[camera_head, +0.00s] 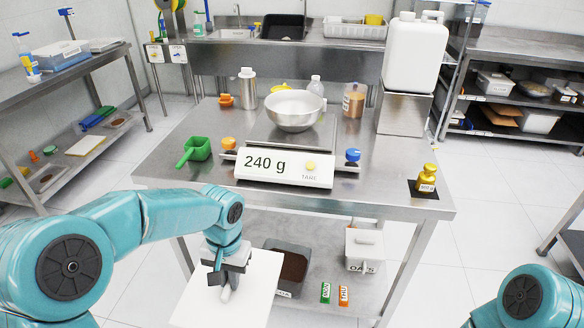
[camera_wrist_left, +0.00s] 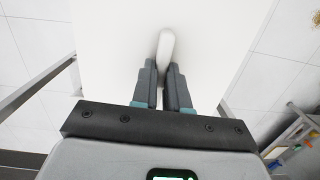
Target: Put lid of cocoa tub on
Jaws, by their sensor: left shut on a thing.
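My left gripper (camera_head: 227,284) is in front of the table, at the left of the lower shelf. It is shut on the raised handle of a flat white square lid (camera_head: 258,288). The wrist view shows the left fingers (camera_wrist_left: 166,88) around the white handle, with the lid (camera_wrist_left: 115,40) filling the middle of the picture. The cocoa tub (camera_head: 284,293), a grey box of dark brown powder, stands uncovered on the lower shelf right of the lid. The lid hides part of its surroundings. My right gripper is out of view.
A white oats tub (camera_head: 364,250) with its lid on stands right of the cocoa tub. Green and orange tags (camera_head: 334,294) lie in front of it. The steel tabletop (camera_head: 385,185) overhangs the shelf and carries a scale (camera_head: 284,168) reading 240 g and a bowl (camera_head: 295,112).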

